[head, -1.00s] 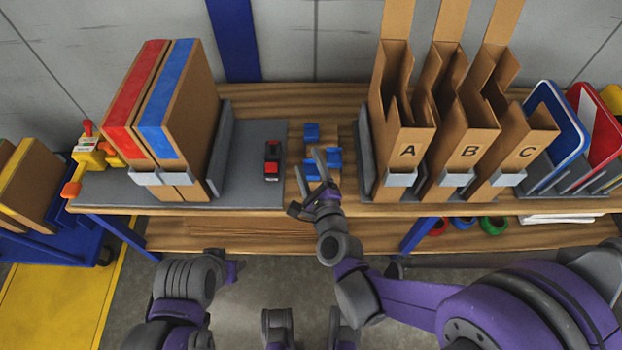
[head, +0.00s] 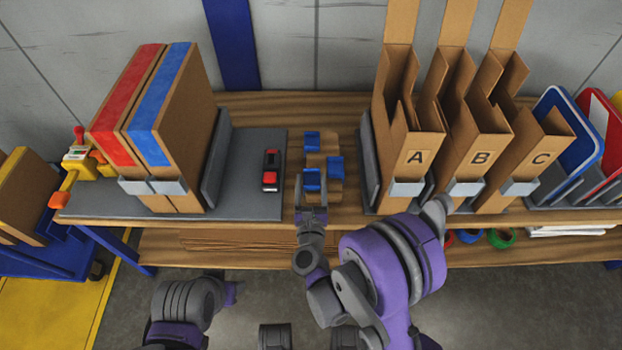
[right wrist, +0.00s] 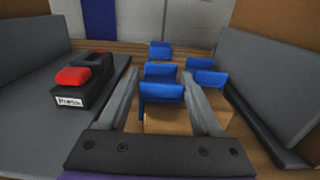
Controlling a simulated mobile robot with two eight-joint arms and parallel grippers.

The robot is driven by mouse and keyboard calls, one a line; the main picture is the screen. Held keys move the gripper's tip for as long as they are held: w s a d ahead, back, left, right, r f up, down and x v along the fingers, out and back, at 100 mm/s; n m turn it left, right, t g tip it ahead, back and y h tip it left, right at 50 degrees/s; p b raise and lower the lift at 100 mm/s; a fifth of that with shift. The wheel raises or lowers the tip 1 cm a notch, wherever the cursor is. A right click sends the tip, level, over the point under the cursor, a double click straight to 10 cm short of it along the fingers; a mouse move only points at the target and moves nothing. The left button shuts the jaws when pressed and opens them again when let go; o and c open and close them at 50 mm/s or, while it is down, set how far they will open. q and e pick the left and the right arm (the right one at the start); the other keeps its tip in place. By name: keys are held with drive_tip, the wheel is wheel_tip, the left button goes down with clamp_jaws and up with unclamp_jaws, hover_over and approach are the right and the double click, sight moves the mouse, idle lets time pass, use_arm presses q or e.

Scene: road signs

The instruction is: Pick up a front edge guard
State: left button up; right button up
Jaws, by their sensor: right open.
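Several blue edge guards sit on a cardboard-brown block (head: 322,160) on the shelf. The front edge guard (head: 312,178) is nearest me; another is to the right (head: 335,168) and one is at the back (head: 312,141). My right gripper (head: 312,190) is open, its fingers pointing away from me on either side of the front guard. In the right wrist view the front edge guard (right wrist: 162,92) shows between the two fingers, apparently with a gap on both sides. My left arm shows at lower left, but its gripper cannot be made out.
A black and red device (head: 271,171) lies on the grey mat to the left. Cardboard bins A (head: 415,157), B and C stand to the right behind a grey bookend. Boards with red and blue edges (head: 165,120) stand at left.

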sight(312, 171)
drive_tip(key=w+p, duration=0.1)
drive_tip(key=w, duration=0.3)
drive_tip(key=shift+w, duration=0.2)
drive_tip(key=c, duration=1)
